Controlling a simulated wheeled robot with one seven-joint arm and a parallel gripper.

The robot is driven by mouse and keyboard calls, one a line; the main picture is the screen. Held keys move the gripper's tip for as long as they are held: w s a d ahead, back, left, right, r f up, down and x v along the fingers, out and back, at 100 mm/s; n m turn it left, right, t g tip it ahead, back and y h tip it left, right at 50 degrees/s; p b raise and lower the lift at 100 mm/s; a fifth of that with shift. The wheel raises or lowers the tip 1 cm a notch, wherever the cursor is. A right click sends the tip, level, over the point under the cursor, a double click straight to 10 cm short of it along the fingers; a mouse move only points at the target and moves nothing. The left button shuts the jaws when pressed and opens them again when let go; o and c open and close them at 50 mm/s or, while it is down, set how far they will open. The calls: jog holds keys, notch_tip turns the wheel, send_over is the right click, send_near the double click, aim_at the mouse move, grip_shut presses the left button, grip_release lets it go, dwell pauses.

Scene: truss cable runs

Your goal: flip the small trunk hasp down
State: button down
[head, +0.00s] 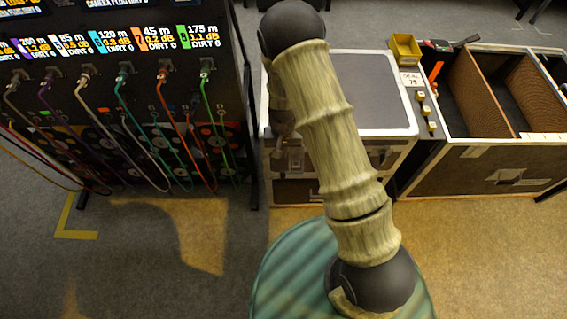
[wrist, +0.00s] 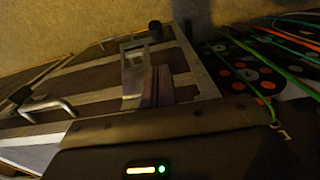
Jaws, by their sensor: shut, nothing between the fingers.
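The small trunk (head: 370,92) has a grey lid, pale metal edges and a dark front. It stands shut in the middle of the head view, partly behind my arm. In the wrist view its front lies tilted, with a pale metal hasp (wrist: 133,62) near the middle. I cannot tell for sure whether the hasp's flap is up or down. My gripper (head: 283,130) is mostly hidden behind my arm in the head view, by the trunk's left front corner. It is shut and empty, close to the hasp; I cannot tell whether they touch.
A dark panel (head: 110,15) with several coloured cables (head: 125,105) stands to the left. A larger open case (head: 475,160) with dividers is on the right. A yellow bin (head: 405,48) sits behind the strip between them. A metal handle (wrist: 45,106) sticks out from the trunk's front.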

notch_tip(320, 180, down, 10)
dwell(0.6)
jog(key=shift+w+d+r, duration=0.1)
dwell(0.3)
